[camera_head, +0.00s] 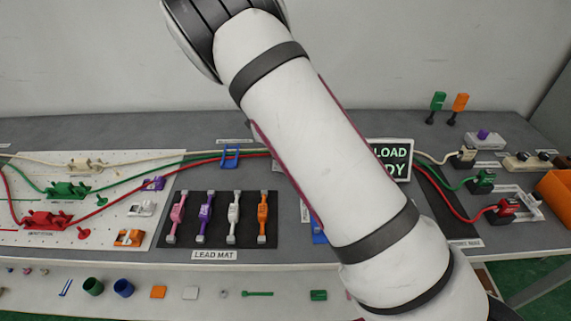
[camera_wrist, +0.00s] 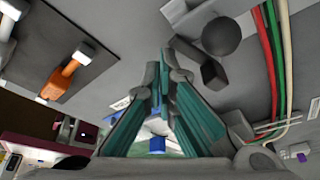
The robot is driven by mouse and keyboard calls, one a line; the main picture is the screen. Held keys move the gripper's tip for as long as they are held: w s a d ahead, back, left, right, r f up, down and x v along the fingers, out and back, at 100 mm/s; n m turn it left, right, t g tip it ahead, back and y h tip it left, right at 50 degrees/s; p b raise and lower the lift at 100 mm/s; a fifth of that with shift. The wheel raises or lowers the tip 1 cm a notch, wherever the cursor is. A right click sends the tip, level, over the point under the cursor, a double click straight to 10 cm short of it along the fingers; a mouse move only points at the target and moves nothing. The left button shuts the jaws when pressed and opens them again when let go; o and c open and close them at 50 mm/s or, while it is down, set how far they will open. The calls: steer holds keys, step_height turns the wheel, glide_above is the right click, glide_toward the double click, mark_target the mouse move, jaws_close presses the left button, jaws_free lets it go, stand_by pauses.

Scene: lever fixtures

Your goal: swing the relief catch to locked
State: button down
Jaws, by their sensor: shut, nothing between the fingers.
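I cannot tell for sure which part is the relief catch; no readable label in either view names it. In the wrist view, a round dark knob (camera_wrist: 221,36) and a dark block (camera_wrist: 213,73) sit beyond my fingers, slightly to the right. A small blue part (camera_wrist: 157,145) shows low between the fingers, mostly hidden. My gripper (camera_wrist: 166,68), with teal fingers, is shut and empty, its tips close together. I cannot tell whether it touches anything. In the head view my arm covers the middle of the bench and the gripper is not visible.
The lead mat (camera_head: 193,236) holds several coloured leads, including an orange one (camera_head: 262,218). A blue cable clip (camera_head: 230,157) stands behind it. Red, green and white cables (camera_wrist: 273,62) run close right of my gripper. A display sign (camera_head: 394,160) and an orange bin (camera_head: 556,195) stand right.

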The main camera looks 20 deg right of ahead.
steer(key=shift+a, duration=0.1)
steer(key=shift+s+a, duration=0.25)
steer(key=shift+a, duration=0.45)
